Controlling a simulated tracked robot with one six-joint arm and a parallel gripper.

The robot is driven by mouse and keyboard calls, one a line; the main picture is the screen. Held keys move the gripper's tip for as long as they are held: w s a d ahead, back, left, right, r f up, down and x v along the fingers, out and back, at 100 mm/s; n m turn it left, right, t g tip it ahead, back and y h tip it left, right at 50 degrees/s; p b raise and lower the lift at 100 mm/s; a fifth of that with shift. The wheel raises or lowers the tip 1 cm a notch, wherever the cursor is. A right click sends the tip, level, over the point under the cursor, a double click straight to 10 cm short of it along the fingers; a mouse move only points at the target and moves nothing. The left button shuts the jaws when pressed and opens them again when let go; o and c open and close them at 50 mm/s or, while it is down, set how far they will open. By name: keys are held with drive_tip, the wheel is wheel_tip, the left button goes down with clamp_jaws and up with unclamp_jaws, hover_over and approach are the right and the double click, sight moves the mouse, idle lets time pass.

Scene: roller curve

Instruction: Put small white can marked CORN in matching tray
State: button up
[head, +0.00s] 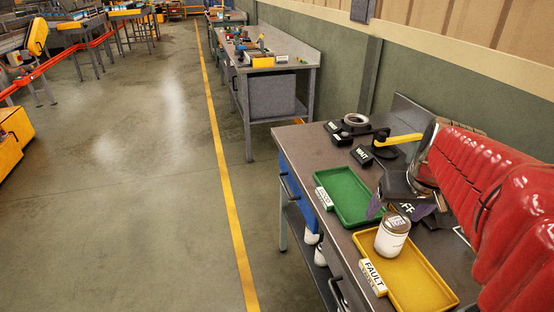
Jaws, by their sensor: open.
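A small white can (392,236) with a brownish lid stands upright at the far left end of the yellow tray (430,287). I cannot read the print on the can. The yellow tray's front label reads FAULT. A green tray (346,193) lies empty just beyond it, with a small label (324,198) that I cannot read surely. My gripper (399,208) is open, just above and behind the can. Its fingers are partly hidden, and I cannot tell whether they touch the can.
Black blocks with white lettering (362,156) and a dark ring-shaped part (355,121) lie at the bench's far end. A yellow-handled item (398,140) lies beside them. White containers (311,236) stand on the lower shelf. A second bench (275,95) stands farther back.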

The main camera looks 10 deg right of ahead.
drive_tip(key=s+a+n, duration=0.2)
drive_tip(key=s+a, duration=0.1)
drive_tip(key=a, duration=0.8)
drive_tip(key=s+a+n+t+y, duration=0.1)
drive_tip(key=s+a, duration=0.3)
drive_tip(key=a, duration=0.7)
drive_tip(key=shift+s+a+f+n, duration=0.2)
drive_tip(key=shift+a+f+n, duration=0.05)
drive_tip(key=shift+a+n, duration=0.15)
